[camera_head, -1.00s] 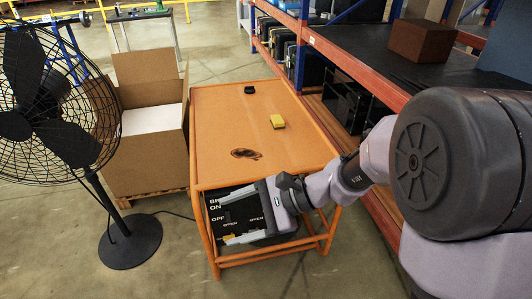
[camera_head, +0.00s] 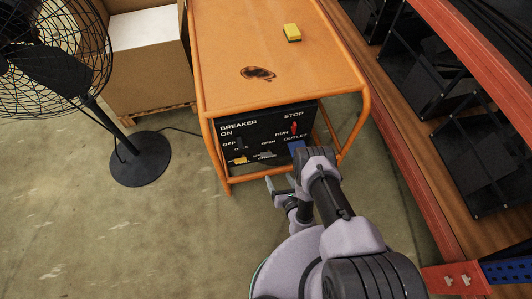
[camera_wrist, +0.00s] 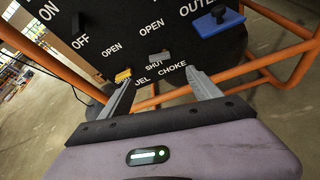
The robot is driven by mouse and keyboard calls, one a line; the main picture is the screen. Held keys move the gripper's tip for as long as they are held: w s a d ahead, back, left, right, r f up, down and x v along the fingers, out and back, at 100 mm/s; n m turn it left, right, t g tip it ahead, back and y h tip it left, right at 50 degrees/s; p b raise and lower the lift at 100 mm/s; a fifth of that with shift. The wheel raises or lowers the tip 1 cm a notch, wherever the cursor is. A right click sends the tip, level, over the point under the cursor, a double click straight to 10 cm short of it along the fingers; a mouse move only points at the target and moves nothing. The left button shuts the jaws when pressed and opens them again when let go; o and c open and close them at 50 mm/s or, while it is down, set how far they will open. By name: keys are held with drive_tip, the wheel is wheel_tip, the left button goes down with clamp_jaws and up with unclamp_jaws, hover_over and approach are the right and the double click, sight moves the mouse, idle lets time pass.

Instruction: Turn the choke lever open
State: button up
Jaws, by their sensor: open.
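The choke lever is a small grey handle (camera_wrist: 159,57) above the CHOKE label on the generator's black panel (camera_head: 262,130). It lies across, close to the SHUT label, with OPEN printed above it. It also shows in the head view (camera_head: 266,155). The yellow fuel lever (camera_wrist: 122,75) is to its left and shows in the head view too (camera_head: 240,161). My gripper (camera_wrist: 162,80) is open and empty in front of the panel, its fingers pointing at the lower row of levers. In the head view my gripper (camera_head: 281,187) is below and in front of the panel, apart from the choke lever.
A blue outlet plug (camera_wrist: 218,21) is right of the choke lever. A red run switch (camera_head: 293,128) and a black breaker switch (camera_head: 239,144) sit higher. Orange frame tubes (camera_wrist: 265,60) surround the panel. A fan (camera_head: 140,158) stands left, shelving (camera_head: 420,170) right.

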sight(267, 156)
drive_tip(key=b+x, duration=0.6)
drive_tip(key=x, duration=0.8)
drive_tip(key=shift+a+b, duration=0.15)
drive_tip(key=shift+b, duration=0.15)
drive_tip(key=shift+c, duration=0.4)
